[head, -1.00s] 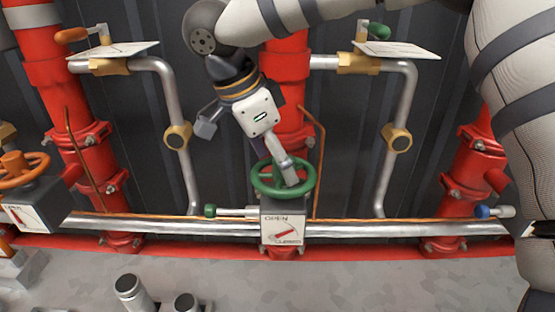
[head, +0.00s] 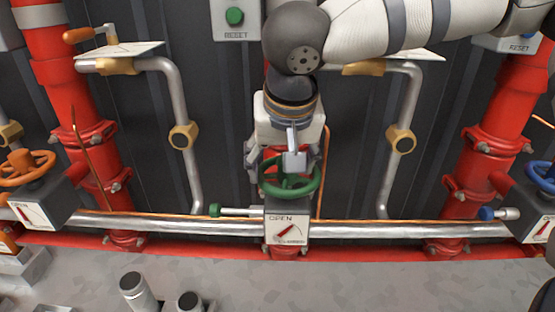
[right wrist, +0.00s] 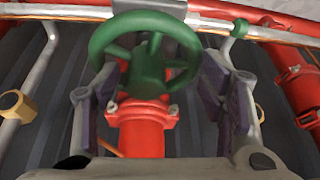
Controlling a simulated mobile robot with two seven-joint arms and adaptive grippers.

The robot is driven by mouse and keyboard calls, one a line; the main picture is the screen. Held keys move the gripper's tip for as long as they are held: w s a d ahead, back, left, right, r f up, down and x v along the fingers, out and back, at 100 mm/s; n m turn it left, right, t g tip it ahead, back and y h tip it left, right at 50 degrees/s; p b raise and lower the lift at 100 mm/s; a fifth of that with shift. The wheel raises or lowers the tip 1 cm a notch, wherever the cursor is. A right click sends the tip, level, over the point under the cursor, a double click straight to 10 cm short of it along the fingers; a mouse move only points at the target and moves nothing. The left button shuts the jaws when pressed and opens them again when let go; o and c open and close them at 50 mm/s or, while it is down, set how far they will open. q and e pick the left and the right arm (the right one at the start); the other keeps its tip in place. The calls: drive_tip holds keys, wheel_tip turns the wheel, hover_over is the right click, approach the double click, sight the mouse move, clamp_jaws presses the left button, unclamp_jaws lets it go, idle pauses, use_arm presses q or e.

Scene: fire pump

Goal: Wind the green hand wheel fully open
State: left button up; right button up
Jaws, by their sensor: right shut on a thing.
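The green hand wheel (head: 298,194) sits mid-picture in the head view, above a white indicator box (head: 287,231) marked OPEN at the top, with a slanted red pointer. My right gripper (head: 273,168) comes down from above and behind the wheel. In the right wrist view the green wheel (right wrist: 148,68) lies between the two widely spread fingers (right wrist: 160,85), one on each side. The gripper is shut on the wheel across its width; the exact finger contacts are hard to see. My left gripper is out of view.
An orange hand wheel (head: 27,168) stands at the left and a blue one (head: 541,177) at the right. A silver pipe (head: 160,227) runs across below the wheels. Red risers (head: 486,150) and thin side pipes with yellow fittings (head: 400,138) flank my right arm.

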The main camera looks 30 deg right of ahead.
sight(297, 177)
drive_tip(key=shift+s+d+f+n+y, duration=0.15)
drive_tip(key=shift+s+f+n, duration=0.15)
drive_tip(key=shift+f+n, duration=0.2)
drive_tip(key=shift+s+d+f+n+y, duration=0.15)
drive_tip(key=shift+s+f+n, duration=0.2)
drive_tip(key=shift+n, duration=0.25)
drive_tip(key=shift+c, duration=0.7)
drive_tip(key=n, duration=0.2)
drive_tip(key=n+y, duration=0.1)
drive_tip(key=shift+s+d+n+y, duration=0.2)
drive_tip(key=shift+d+n+y, duration=0.1)
drive_tip(key=shift+d+n, duration=0.1)
drive_tip(key=n, duration=0.2)
drive_tip(key=n+y, duration=0.1)
drive_tip(key=shift+s+d+n, duration=0.2)
drive_tip(key=shift+d+n, duration=0.1)
drive_tip(key=shift+n, duration=0.1)
drive_tip(key=shift+c, duration=0.3)
drive_tip(key=o, duration=1.2)
drive_tip(key=shift+c, duration=0.2)
drive_tip(key=shift+o, duration=0.7)
drive_tip(key=shift+w+d+f, duration=0.1)
drive_tip(key=shift+w+d, duration=0.1)
drive_tip(key=shift+w, duration=0.05)
drive_tip(key=shift+r, duration=0.2)
drive_tip(key=shift+a+r, duration=0.1)
